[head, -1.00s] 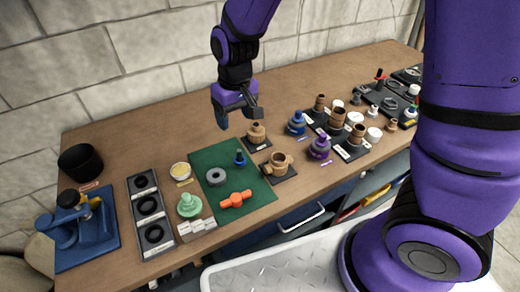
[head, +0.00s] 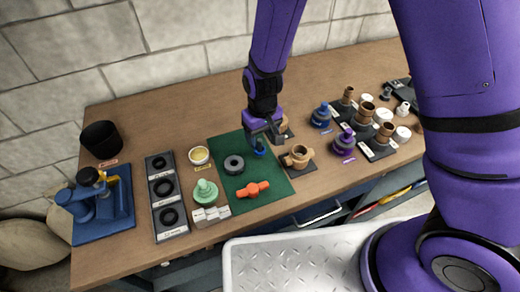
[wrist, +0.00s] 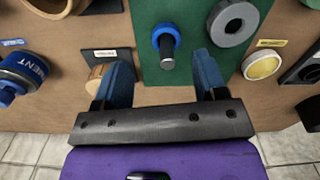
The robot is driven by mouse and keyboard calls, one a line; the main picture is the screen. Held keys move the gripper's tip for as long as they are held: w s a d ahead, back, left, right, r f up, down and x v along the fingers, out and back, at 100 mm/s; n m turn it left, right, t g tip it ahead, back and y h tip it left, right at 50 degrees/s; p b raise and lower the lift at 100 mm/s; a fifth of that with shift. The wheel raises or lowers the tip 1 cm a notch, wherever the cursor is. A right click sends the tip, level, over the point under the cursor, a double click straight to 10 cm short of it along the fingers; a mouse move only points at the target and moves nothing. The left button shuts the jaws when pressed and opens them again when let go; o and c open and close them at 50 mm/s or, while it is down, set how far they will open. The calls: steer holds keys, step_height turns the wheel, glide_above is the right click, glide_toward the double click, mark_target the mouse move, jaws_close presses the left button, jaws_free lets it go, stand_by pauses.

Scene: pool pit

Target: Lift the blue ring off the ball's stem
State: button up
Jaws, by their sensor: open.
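The blue ring (wrist: 158,31) lies on the green mat (wrist: 200,88), around the top of a dark grey stem (wrist: 168,52) in the wrist view. The ball itself I cannot make out clearly. The blue ring also shows small in the head view (head: 260,152), just under my gripper (head: 264,138). In the wrist view my gripper (wrist: 161,58) is open and empty. Its two blue fingers stand to either side of the stem, apart from it and from the ring.
A grey ring (head: 234,165) and an orange handle (head: 253,189) lie on the mat near the blue ring. A brown valve body (head: 298,157) stands right of the mat. A pale green part (head: 205,192) and a yellow-topped disc (head: 199,155) stand to the left.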

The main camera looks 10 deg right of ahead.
steer(key=shift+s+a+f, duration=0.1)
steer(key=shift+a+f, duration=0.1)
steer(key=shift+f, duration=1.05)
steer(key=shift+a+f, duration=0.15)
steer(key=shift+f, duration=1.1)
steer(key=c, duration=1)
